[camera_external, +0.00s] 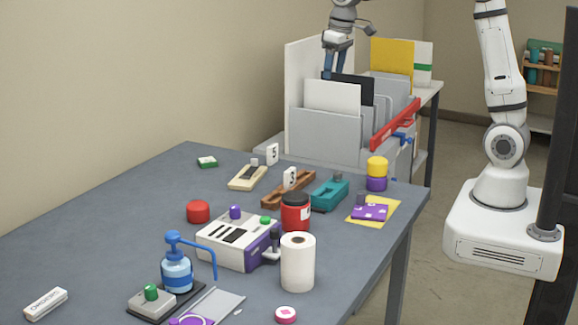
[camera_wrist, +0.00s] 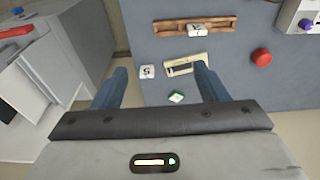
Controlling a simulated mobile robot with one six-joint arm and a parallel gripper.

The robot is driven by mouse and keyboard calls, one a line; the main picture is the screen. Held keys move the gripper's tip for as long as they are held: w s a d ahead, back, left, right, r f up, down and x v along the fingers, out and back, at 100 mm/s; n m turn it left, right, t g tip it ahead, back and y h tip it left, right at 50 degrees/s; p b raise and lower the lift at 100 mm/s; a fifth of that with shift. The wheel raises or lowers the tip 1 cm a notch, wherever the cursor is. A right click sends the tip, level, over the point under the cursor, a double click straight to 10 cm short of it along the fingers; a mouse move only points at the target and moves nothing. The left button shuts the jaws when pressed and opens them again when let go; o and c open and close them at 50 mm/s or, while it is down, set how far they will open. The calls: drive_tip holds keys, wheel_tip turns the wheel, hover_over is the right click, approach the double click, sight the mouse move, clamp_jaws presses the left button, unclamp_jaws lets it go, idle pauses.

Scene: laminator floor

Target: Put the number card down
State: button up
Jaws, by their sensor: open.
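A white number card marked 5 (camera_external: 272,154) stands on the table at the end of a cream block with a slot (camera_external: 246,179); the card also shows in the wrist view (camera_wrist: 147,71). Another white number card, marked 3 (camera_external: 290,177), is at a brown wooden holder (camera_external: 299,190), seen near the top of the wrist view (camera_wrist: 165,27). My gripper (camera_external: 334,67) is high over the grey file rack in the external view. In the wrist view its two fingers (camera_wrist: 160,78) are wide apart with nothing held; the 5 card shows between them, well below.
The grey file rack (camera_external: 325,130) with upright boards stands behind the table (camera_external: 120,215). The table's left side is mostly clear.

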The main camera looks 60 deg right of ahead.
drive_tip(key=s+a+f, duration=0.1)
drive_tip(key=s+f, duration=0.2)
drive_tip(key=s, duration=0.9)
drive_tip(key=s+a+f+t, duration=0.1)
drive_tip(key=s+a+f, duration=0.1)
drive_tip(key=s, duration=1.1)
drive_tip(key=shift+s+f, duration=0.3)
drive_tip(key=shift+f, duration=0.2)
